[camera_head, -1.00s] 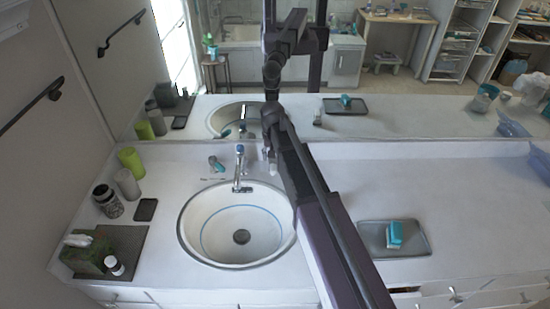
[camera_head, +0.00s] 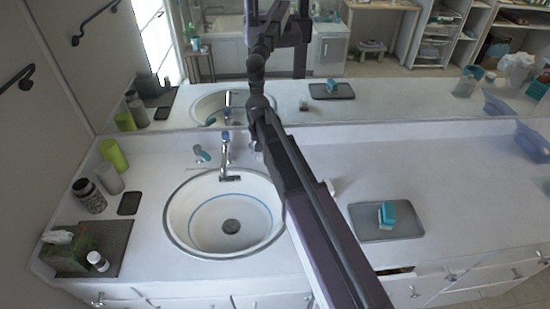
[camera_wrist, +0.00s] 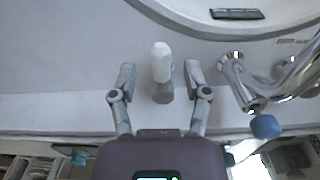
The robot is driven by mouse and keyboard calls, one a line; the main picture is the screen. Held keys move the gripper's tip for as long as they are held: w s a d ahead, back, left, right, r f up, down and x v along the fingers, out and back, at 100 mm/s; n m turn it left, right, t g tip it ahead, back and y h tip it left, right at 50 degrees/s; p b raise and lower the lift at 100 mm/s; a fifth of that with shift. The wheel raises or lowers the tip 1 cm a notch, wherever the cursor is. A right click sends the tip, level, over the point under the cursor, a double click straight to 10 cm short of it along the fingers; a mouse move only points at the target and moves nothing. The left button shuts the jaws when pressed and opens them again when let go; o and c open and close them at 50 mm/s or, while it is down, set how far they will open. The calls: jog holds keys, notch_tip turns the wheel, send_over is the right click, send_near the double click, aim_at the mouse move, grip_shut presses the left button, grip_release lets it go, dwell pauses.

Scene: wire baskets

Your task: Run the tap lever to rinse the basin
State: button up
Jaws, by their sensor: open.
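The chrome tap (camera_head: 224,158) stands behind the round white basin (camera_head: 178,218), with a blue-tipped lever (camera_head: 225,135) on top. In the wrist view the tap (camera_wrist: 285,80) is at the right, its blue tip (camera_wrist: 265,126) is lower down, and the basin's edge (camera_wrist: 170,15) is at the top. My gripper (camera_wrist: 160,72) is open, its two fingers spread apart. A white, round-topped object (camera_wrist: 161,62) shows between the fingers; I cannot tell whether they touch it. In the head view my gripper (camera_head: 259,148) is right of the tap, partly hidden by my arm.
A turquoise-and-white item (camera_head: 387,214) lies on a grey tray (camera_head: 362,222) at the right. A small teal-topped item (camera_head: 201,154) stands left of the tap. Bottles, cups and a tissue box (camera_head: 68,250) stand at the left. A mirror (camera_head: 400,100) backs the counter.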

aim_at(260, 159)
jog(key=shift+f+b, duration=2.1)
jog(key=shift+f, duration=0.25)
jog(key=shift+f, duration=0.1)
jog(key=shift+c, duration=0.2)
grip_shut()
jog(key=shift+w+d+n, duration=0.15)
jog(key=shift+d+n, duration=0.55)
jog(key=shift+n, duration=0.25)
jog(key=shift+w+d+n, duration=0.1)
jog(key=shift+d+n, duration=0.6)
jog(key=shift+n, duration=0.25)
jog(key=n, duration=0.1)
jog(key=w+d+n, duration=0.1)
jog(key=d+n, duration=0.1)
jog(key=n, duration=0.1)
jog(key=shift+w+d, duration=0.25)
